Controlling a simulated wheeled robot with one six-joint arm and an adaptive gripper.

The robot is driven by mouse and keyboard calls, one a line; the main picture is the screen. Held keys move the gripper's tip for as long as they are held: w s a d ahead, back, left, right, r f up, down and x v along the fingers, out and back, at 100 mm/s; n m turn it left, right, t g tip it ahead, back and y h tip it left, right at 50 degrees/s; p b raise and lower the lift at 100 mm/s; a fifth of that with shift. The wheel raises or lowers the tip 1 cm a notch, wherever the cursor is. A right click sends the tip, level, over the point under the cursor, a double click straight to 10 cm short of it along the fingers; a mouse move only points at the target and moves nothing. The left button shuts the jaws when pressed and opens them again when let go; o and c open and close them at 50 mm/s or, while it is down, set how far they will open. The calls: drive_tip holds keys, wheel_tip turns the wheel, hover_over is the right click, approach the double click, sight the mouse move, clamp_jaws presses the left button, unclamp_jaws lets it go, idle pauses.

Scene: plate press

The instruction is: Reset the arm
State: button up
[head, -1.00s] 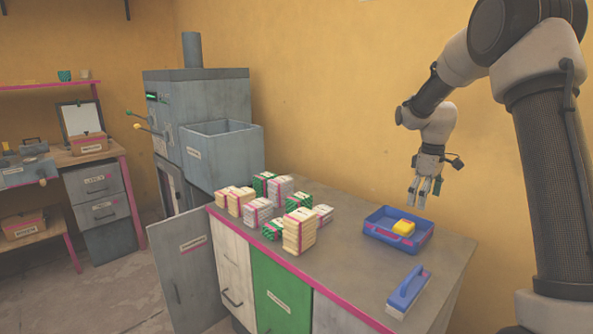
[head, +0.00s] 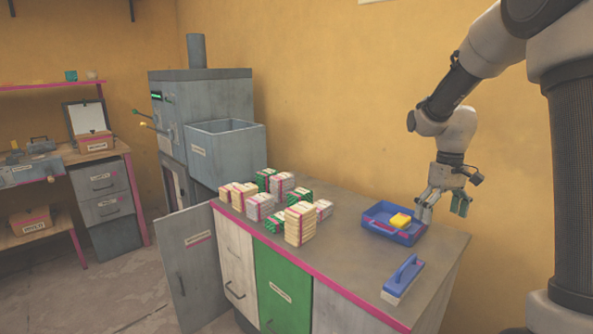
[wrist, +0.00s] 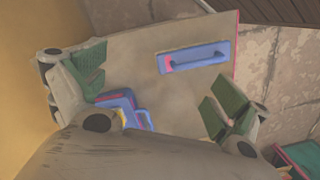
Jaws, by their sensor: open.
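My gripper (head: 442,203) is open and empty. In the head view it hangs above the counter's right part, close to the right rim of the blue tray (head: 378,232). The blue tray holds a yellow block (head: 400,220), perhaps a sponge. In the wrist view the fingers (wrist: 160,95) are spread wide, with bare counter between them. The blue tray (wrist: 122,100) shows beside the left finger, partly hidden by my wrist. A blue-handled tool (wrist: 193,58) lies beyond the fingers, and it also shows in the head view (head: 404,278).
Several banded stacks (head: 300,224) stand on the counter's left half. A grey machine with an open bin (head: 225,145) stands behind. A cabinet door (head: 187,262) hangs open at the counter's left end. The counter top (head: 350,265) is clear at the front middle.

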drive_tip(key=s+r+m+t, duration=0.1)
drive_tip(key=s+r, duration=0.3)
drive_tip(key=s, duration=0.4)
drive_tip(key=s+r+m+t, duration=0.1)
drive_tip(key=s+r, duration=0.3)
drive_tip(key=s, duration=0.4)
drive_tip(key=s+a+r+m+t, duration=0.1)
drive_tip(key=s+r+t, duration=0.2)
drive_tip(key=s, duration=0.6)
drive_tip(key=shift+r, duration=0.4)
